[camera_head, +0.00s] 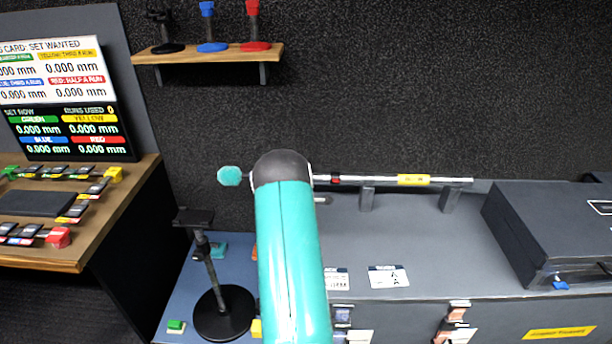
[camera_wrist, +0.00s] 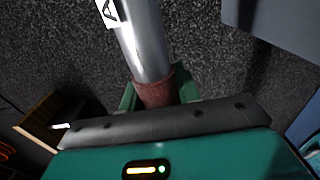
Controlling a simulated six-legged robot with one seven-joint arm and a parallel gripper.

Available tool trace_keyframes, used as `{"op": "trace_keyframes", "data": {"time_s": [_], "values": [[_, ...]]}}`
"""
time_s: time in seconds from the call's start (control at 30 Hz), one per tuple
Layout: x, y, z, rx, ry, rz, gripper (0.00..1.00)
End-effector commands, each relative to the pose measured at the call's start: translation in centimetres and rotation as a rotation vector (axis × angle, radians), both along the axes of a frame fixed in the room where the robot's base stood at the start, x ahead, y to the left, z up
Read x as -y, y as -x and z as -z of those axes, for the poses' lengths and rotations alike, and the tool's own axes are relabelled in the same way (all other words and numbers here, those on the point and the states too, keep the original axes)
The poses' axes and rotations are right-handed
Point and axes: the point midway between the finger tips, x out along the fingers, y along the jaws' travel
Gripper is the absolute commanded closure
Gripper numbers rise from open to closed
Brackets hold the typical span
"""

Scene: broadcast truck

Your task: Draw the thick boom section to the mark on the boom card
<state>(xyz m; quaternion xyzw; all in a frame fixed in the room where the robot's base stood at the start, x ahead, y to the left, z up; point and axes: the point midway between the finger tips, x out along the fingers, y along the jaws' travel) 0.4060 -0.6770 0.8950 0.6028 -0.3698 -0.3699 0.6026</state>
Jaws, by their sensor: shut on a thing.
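The boom (camera_head: 455,181) is a long pale metal tube lying level across the back of the grey counter, with a yellow label and a red band along it. My arm hides its left part in the head view. In the wrist view my gripper (camera_wrist: 157,92) has its green fingers shut around a reddish-brown collar (camera_wrist: 156,91) on the boom's silver tube (camera_wrist: 143,45). A white label with an A (camera_wrist: 109,13) shows further along the tube. My gripper is hidden in the head view. A white card marked A (camera_head: 388,276) lies on the counter; its small print is unreadable.
Two grey stands (camera_head: 367,197) support the boom. A dark case (camera_head: 555,230) stands at the right. A black round-based stand (camera_head: 222,310) is left of my arm. A screen (camera_head: 70,130) stands over a wooden desk. A shelf (camera_head: 210,54) hangs above.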

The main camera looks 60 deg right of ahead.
Motion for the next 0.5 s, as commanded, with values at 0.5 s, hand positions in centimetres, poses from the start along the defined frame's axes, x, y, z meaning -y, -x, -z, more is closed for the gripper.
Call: {"op": "trace_keyframes", "data": {"time_s": [0.5], "values": [[-0.44,0.13,-0.04,-0.001,0.0,-0.002,0.46]]}}
